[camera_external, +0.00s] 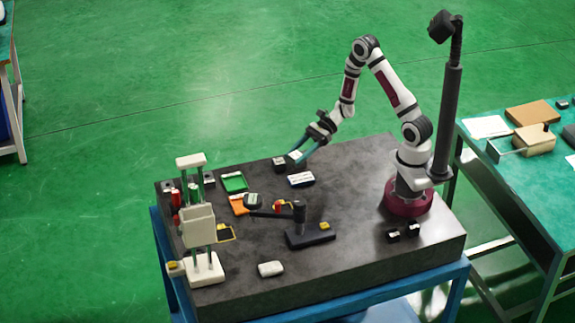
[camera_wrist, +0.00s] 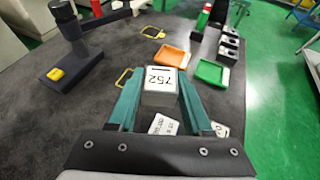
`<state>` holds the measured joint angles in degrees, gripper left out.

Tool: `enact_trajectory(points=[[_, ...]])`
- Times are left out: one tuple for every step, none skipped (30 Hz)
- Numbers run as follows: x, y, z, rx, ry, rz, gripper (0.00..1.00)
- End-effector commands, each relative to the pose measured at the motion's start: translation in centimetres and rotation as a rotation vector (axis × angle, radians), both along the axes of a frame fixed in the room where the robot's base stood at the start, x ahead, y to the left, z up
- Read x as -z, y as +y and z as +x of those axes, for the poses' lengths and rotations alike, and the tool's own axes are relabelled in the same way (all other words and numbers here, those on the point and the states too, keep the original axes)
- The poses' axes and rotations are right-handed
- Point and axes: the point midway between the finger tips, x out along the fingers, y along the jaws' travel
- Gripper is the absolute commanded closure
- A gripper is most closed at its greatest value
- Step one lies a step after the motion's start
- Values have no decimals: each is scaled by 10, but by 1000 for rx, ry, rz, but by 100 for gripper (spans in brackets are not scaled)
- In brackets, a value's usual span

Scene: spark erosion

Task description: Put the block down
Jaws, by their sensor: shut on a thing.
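A pale block (camera_wrist: 161,80) with "752" on its top sits between the two teal fingers of my gripper (camera_wrist: 158,84) in the wrist view. My gripper is shut on it, one finger on each side. In the external view my gripper (camera_external: 299,152) points down at the back of the dark table, with the block (camera_external: 296,156) at its tips. The block is close to the table top; I cannot tell whether it touches. Its lower part is hidden in the external view.
Green (camera_external: 234,182) and orange (camera_external: 237,207) trays lie to the left. A black stand (camera_external: 310,238) and a pale machine (camera_external: 198,225) rise nearer the front. The front right surface is mostly clear.

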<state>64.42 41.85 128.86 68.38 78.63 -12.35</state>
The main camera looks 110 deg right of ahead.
Motion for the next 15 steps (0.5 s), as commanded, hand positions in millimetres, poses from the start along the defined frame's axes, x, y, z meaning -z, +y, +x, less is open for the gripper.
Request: enact_trajectory(points=[[0, -12, 6, 25, 1, -7, 100], [1, -20, 11, 44, 6, -10, 100], [2, -34, 19, 77, 9, -14, 100], [2, -44, 26, 103, 13, -17, 100], [2, -54, 33, 130, 14, -18, 100], [1, -69, 42, 169, 14, -20, 100], [1, -80, 49, 200, 12, -19, 100], [-1, -90, 56, 228, 11, -19, 100], [-3, -103, 65, 265, 7, -15, 100], [-5, -111, 70, 290, 4, -13, 100], [-6, -119, 75, 312, 1, -7, 100], [-8, -126, 80, 336, -4, -4, 100], [-9, -130, 84, 348, -5, 0, 100], [-8, -132, 88, 357, -8, 1, 100], [-6, -131, 94, 363, -8, 4, 100]])
